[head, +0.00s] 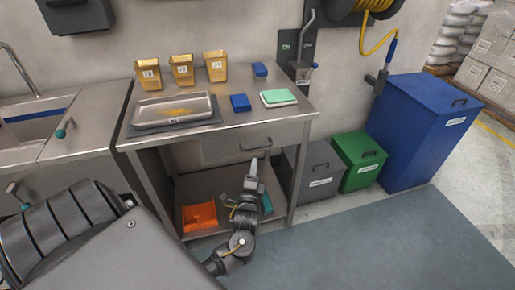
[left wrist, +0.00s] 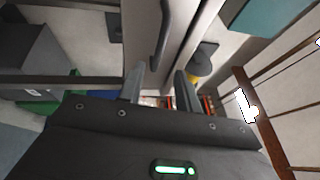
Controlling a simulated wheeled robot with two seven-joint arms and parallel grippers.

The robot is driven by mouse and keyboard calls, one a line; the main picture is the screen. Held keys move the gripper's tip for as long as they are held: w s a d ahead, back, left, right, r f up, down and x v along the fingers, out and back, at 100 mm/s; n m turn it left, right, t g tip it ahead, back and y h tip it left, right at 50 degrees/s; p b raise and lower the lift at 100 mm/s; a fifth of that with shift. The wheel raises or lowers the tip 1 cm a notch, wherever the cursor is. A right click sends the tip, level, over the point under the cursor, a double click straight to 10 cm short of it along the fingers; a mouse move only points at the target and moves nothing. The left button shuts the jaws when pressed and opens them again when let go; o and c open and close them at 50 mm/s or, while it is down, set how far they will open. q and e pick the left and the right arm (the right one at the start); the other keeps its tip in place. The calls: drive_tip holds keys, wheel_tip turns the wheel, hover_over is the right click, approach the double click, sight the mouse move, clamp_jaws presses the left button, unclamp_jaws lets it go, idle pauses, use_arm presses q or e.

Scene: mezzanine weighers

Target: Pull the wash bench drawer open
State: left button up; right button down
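The wash bench (head: 222,137) is a steel table with one drawer (head: 222,147) under its top. The drawer front looks flush with the bench, so it appears closed. Its dark bar handle (head: 256,146) also shows in the left wrist view (left wrist: 160,38). My left gripper (head: 254,163) is just below and in front of the handle in the head view. In the left wrist view its two fingers (left wrist: 160,82) are apart with nothing seen gripped; the handle appears ahead of the gap. I cannot tell whether they touch. My right gripper is not in view.
On the bench stand a steel tray (head: 172,121), yellow bins (head: 182,70), blue blocks (head: 240,103) and a green-topped scale (head: 278,97). Grey (head: 318,166), green (head: 360,150) and blue (head: 420,130) bins stand right. Floor in front is clear.

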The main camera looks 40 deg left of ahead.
sight(257, 148)
use_arm(q)
drive_tip(key=x, duration=0.9)
drive_tip(key=shift+w+a, duration=0.2)
drive_tip(key=shift+w, duration=0.1)
clamp_jaws()
